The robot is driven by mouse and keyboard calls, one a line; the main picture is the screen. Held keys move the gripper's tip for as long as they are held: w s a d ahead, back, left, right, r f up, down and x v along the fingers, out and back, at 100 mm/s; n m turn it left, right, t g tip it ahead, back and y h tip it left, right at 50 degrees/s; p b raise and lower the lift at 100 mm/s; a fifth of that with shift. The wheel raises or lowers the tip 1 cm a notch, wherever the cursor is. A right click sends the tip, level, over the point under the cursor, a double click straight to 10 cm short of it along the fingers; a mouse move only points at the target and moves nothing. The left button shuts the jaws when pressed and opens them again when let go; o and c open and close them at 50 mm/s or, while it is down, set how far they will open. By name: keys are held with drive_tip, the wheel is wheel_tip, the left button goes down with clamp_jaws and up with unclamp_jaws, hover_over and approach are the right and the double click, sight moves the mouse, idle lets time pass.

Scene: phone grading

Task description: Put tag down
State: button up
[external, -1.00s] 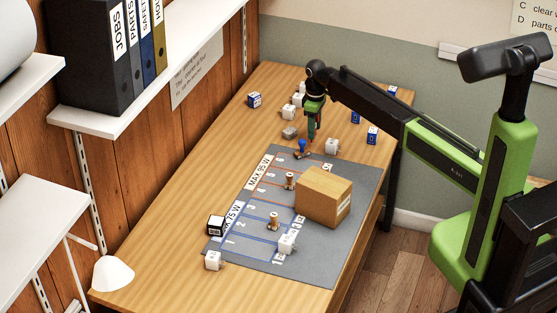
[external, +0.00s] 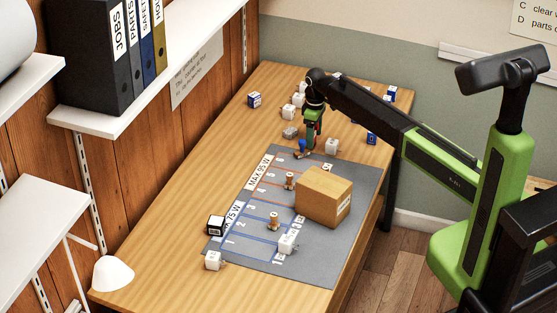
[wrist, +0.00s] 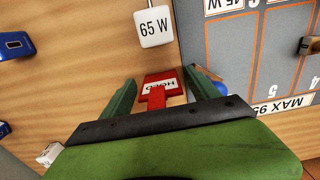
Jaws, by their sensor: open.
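The red tag with a white "HOLD" label (wrist: 161,86) is between the two green fingers of my gripper (wrist: 160,92) in the wrist view. The fingers are open, with a gap on each side of the tag. I cannot tell whether the tag rests flat on the wood. In the external view my gripper (external: 309,145) is low over the table, just beyond the far edge of the grey mat, close to a blue-topped peg (external: 301,147). The tag is hardly visible there.
A white "65 W" block (wrist: 154,27) lies ahead of the tag in the wrist view. The grey mat (external: 330,267) holds pegs, a cardboard box (external: 322,197) and small white blocks. Several white and blue blocks stand at the table's far end. Bare wood lies left of the mat.

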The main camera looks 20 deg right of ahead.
wheel_tip(320, 180, up, 13)
drive_tip(key=p, duration=1.2)
drive_tip(key=shift+f+p, duration=0.2)
drive_tip(key=shift+p, duration=0.1)
drive_tip(key=shift+f, duration=0.15)
drive_tip(key=s+d+m, duration=0.3)
drive_tip(key=s+d, duration=0.7)
drive_tip(key=s, duration=0.2)
drive_tip(key=shift+s+d+m, duration=0.3)
drive_tip(key=shift+d+m, duration=0.1)
drive_tip(key=s+d+m, duration=0.1)
drive_tip(key=s+d, duration=0.2)
drive_tip(key=s, duration=0.2)
drive_tip(key=s+d+m, duration=0.2)
drive_tip(key=s+d, duration=0.1)
drive_tip(key=s, duration=0.2)
drive_tip(key=s+d+m, duration=0.2)
drive_tip(key=s+d, duration=0.1)
drive_tip(key=s, duration=0.3)
drive_tip(key=shift+d, duration=0.4)
drive_tip(key=shift+w, duration=0.2)
drive_tip(key=c, duration=0.7)
drive_tip(key=shift+o, duration=0.2)
